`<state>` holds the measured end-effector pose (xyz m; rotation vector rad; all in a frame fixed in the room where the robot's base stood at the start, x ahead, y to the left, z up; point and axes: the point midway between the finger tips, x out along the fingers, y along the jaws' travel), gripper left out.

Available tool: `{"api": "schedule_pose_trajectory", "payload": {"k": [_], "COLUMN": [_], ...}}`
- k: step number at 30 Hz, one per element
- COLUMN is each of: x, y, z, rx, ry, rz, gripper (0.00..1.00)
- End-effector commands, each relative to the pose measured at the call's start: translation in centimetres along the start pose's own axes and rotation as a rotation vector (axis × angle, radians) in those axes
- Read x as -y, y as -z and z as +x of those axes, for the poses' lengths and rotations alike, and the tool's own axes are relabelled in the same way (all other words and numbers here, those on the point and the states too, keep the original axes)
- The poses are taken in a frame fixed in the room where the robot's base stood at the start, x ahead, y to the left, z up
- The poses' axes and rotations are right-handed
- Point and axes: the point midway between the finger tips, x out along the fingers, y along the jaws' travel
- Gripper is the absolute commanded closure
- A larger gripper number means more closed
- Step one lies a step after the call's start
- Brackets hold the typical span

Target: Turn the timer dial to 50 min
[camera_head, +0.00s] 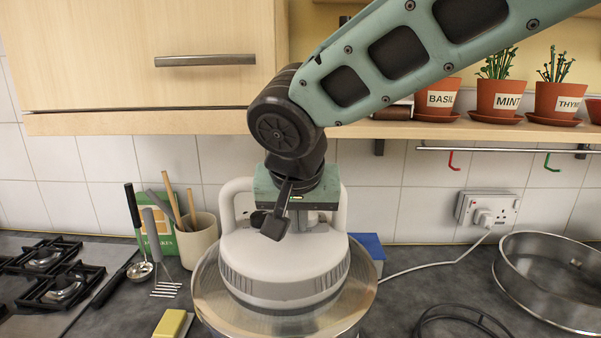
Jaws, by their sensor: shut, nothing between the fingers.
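A round white appliance lid (250,265) with a grey vented band sits on a wide clear bowl (207,290) in the middle of the counter. A white handle (232,192) arches over the lid. My gripper (275,226) is shut and empty, over the top of the lid and in front of the handle. I cannot tell whether its tips touch anything. No timer dial or minute marks can be made out; my wrist and gripper cover the lid's top centre.
A gas hob (45,260) is at the left, with a ladle (136,230) and a utensil pot (198,240) beside it. A yellow sponge (172,323) lies front left. A socket (488,210) and a round metal pan (510,265) are at the right. Herb pots (437,98) stand on the shelf above.

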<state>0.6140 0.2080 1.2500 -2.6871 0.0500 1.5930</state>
Motion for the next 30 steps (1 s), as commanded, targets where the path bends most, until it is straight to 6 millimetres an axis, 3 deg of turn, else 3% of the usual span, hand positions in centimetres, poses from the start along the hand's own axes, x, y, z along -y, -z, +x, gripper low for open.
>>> {"api": "schedule_pose_trajectory", "payload": {"k": [8, 21, 30], "x": [0.2, 0.2, 0.2], "y": [0.2, 2.5, 2.6], "z": [-1.1, -5.3, -5.5], "rx": [-0.001, 0.001, 0.001], "ry": [0.003, 0.003, 0.003], "rz": [0.0, -0.001, -0.001], "gripper": [1.0, 1.0, 1.0]}}
